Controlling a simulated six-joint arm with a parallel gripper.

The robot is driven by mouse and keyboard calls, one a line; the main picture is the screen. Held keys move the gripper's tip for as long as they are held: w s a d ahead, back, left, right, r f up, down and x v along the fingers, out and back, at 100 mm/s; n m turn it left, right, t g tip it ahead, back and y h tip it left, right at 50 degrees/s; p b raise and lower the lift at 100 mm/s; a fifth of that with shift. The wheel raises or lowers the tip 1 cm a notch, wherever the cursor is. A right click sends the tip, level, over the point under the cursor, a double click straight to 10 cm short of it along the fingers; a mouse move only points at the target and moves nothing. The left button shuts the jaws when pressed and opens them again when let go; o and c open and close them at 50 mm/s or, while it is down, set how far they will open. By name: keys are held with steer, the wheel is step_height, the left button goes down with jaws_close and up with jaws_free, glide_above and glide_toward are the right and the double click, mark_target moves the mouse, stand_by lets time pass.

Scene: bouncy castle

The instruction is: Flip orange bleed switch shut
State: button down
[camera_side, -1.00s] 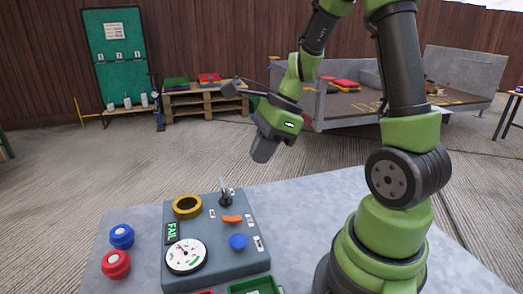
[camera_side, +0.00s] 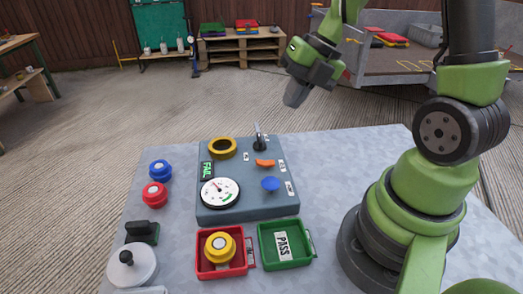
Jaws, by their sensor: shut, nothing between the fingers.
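The orange bleed switch (camera_side: 265,162) is a small bar on top of the blue-grey test box (camera_side: 248,208). It sits between a black upright lever (camera_side: 260,143) and a blue knob (camera_side: 270,184). Its exact tilt is too small to tell. The box also has a yellow ring (camera_side: 222,148), a white dial gauge (camera_side: 220,192) and a green-lit FAIL display (camera_side: 207,169). My gripper (camera_side: 295,97) is shut and empty. It appears above and beyond the box, well apart from the switch, pointing downward.
A red tray (camera_side: 204,268) holding a yellow cap (camera_side: 220,246) and an empty green PASS tray (camera_side: 304,262) stand in front of the box. Blue (camera_side: 160,170) and red (camera_side: 155,194) caps, a black block (camera_side: 142,232) and a white round device (camera_side: 132,268) are left.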

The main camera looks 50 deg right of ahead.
mark_target(260, 161)
steer(key=shift+m, duration=0.3)
steer(key=shift+f, duration=0.1)
steer(key=x, duration=1.2)
steer(key=shift+w+a+f, duration=0.15)
steer(key=shift+a+f, duration=0.05)
steer(key=shift+f, duration=0.05)
steer(key=shift+w+a+f, duration=0.2)
steer(key=shift+f, duration=0.4)
steer(key=shift+w+a+f, duration=0.15)
steer(key=shift+w+f, duration=0.05)
steer(key=shift+f, duration=0.05)
steer(key=shift+s, duration=0.1)
steer(key=shift+s+d+r, duration=0.2)
steer(key=shift+s+d, duration=0.3)
steer(key=shift+d, duration=0.05)
